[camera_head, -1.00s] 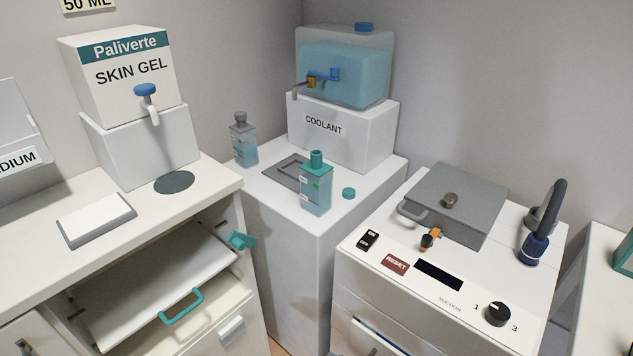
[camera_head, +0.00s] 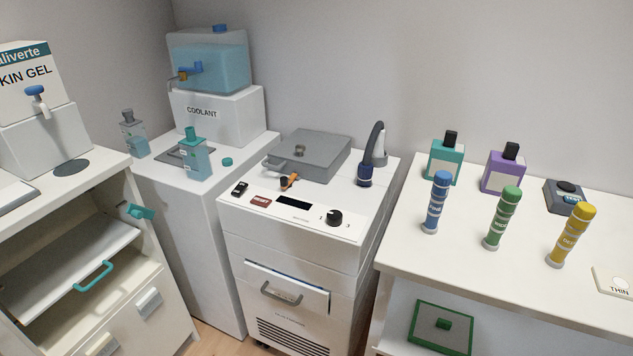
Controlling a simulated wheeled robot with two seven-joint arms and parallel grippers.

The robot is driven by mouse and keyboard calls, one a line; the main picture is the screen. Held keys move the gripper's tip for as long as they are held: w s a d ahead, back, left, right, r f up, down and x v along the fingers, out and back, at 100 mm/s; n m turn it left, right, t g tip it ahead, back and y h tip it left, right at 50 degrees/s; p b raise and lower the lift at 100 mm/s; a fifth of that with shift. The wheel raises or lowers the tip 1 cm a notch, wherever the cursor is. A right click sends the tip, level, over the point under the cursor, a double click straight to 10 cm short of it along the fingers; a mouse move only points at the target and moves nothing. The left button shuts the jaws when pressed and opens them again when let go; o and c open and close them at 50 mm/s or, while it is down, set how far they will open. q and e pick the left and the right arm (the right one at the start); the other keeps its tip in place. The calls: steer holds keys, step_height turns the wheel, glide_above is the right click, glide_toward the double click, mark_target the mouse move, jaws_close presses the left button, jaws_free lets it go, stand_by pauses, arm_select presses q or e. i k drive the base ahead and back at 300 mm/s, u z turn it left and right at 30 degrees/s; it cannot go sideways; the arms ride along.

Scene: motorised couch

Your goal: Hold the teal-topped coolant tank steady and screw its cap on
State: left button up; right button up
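The teal-topped coolant tank (camera_head: 197,163) is a small clear bottle with blue liquid and a teal neck. It stands upright on the white cabinet below the big coolant dispenser. The loose teal cap (camera_head: 227,161) lies on the cabinet top just right of the tank, apart from it. A similar tank with a grey top (camera_head: 135,137) stands further back on the left. Neither of my grippers shows in the head view.
The coolant dispenser (camera_head: 210,62) stands on a white block behind the tanks. A suction unit (camera_head: 290,215) with a grey lid is to the right. A counter (camera_head: 400,250) at right bears bottles and coloured tubes. A shelf with a teal handle (camera_head: 94,277) juts out at left.

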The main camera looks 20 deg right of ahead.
mark_target(194, 149)
steer(key=z, duration=0.25)
steer(key=k, duration=0.4)
steer(key=u, duration=0.7)
steer(key=i, duration=1.6)
steer(key=z, duration=0.4)
